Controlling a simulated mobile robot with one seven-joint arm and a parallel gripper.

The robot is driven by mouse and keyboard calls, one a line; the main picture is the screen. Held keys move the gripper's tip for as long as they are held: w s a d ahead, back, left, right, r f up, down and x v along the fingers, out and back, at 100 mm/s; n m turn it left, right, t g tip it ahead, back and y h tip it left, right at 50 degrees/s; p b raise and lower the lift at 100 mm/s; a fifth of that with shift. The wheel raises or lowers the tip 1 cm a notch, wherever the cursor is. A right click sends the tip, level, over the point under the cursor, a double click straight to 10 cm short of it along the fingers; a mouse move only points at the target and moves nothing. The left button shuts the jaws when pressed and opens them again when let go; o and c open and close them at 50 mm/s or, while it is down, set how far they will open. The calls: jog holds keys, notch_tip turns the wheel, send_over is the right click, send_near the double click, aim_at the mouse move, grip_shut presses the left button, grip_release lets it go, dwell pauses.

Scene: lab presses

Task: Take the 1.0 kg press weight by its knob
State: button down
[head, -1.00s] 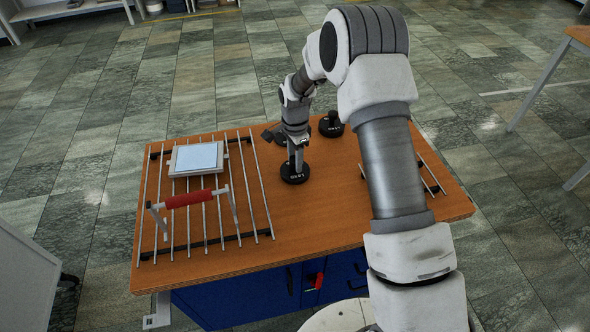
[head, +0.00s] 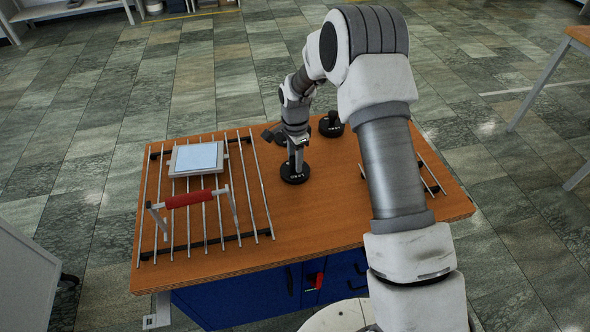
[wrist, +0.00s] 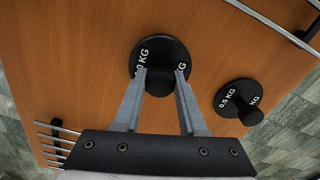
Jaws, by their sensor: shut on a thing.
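The press weight with a label ending in "0 KG" (wrist: 160,52) is a black disc with a black knob, standing on the wooden table. In the head view the disc (head: 295,176) sits below my gripper (head: 296,153). In the wrist view my gripper (wrist: 160,85) has its two grey fingers on either side of the knob, shut on it. The fingers hide parts of the label. I cannot tell whether the disc is lifted off the table. A second black weight (wrist: 239,103), marked 0.5 KG, stands to the right, apart from my gripper; it also shows in the head view (head: 331,127).
A rack of metal bars (head: 262,190) lies on the left of the table (head: 310,225), with a pale plate (head: 196,158) and a red-handled press (head: 190,198) on it. More bars (head: 432,177) lie at the right. The table's front middle is clear.

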jog(key=shift+w+r, duration=0.1)
jog(key=shift+r, duration=0.05)
jog(key=shift+r, duration=0.15)
